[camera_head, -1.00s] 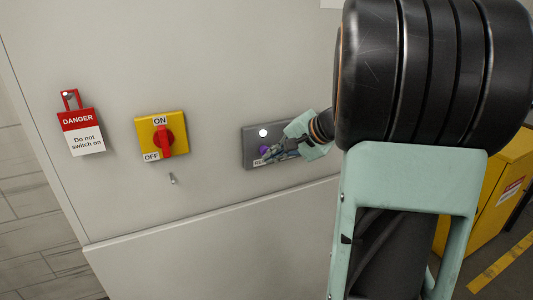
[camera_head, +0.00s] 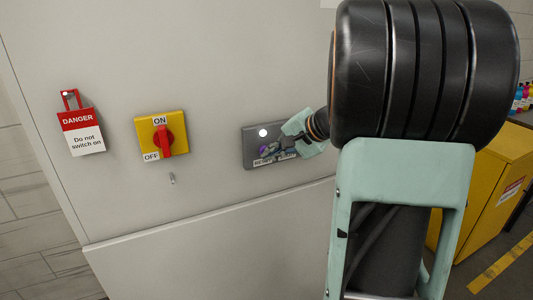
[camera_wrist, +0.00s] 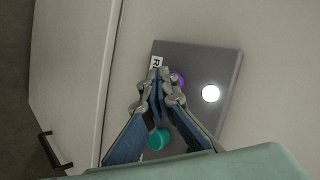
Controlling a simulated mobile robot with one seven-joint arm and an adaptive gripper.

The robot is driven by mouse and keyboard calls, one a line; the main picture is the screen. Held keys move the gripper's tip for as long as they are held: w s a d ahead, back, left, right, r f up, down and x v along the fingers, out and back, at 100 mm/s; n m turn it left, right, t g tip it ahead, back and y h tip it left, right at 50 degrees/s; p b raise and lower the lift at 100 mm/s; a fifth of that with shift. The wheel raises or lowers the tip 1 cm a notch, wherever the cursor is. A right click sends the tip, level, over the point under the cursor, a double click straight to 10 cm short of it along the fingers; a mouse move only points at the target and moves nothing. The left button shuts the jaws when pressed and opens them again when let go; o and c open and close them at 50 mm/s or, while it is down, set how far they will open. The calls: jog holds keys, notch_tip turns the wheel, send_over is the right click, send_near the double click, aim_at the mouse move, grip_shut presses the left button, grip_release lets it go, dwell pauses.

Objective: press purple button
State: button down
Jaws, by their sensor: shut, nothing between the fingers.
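The purple button (camera_head: 263,149) is on a grey control panel (camera_head: 249,139) on the cabinet front. It also shows in the wrist view (camera_wrist: 178,80), partly hidden behind my fingertips. My gripper (camera_head: 268,153) is shut and empty, with its tips right in front of the purple button. In the wrist view my gripper (camera_wrist: 157,78) overlaps the button's edge. I cannot tell whether the tips touch it. The panel also has a lit white lamp (camera_wrist: 210,93) and a green button (camera_wrist: 158,139).
A yellow ON/OFF switch (camera_head: 176,121) with a red knob is left of the panel. A red-and-white danger tag (camera_head: 81,132) hangs farther left. A yellow cabinet (camera_head: 492,177) stands at the right.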

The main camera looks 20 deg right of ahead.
jog(key=shift+w, duration=0.25)
jog(key=shift+s, duration=0.1)
dwell(0.4)
jog(key=shift+s+b, duration=0.6)
jog(key=shift+s, duration=0.55)
jog(key=shift+s+d+b, duration=0.1)
jog(key=shift+s+b, duration=0.8)
jog(key=shift+s, duration=1.65)
jog(key=shift+f, duration=0.1)
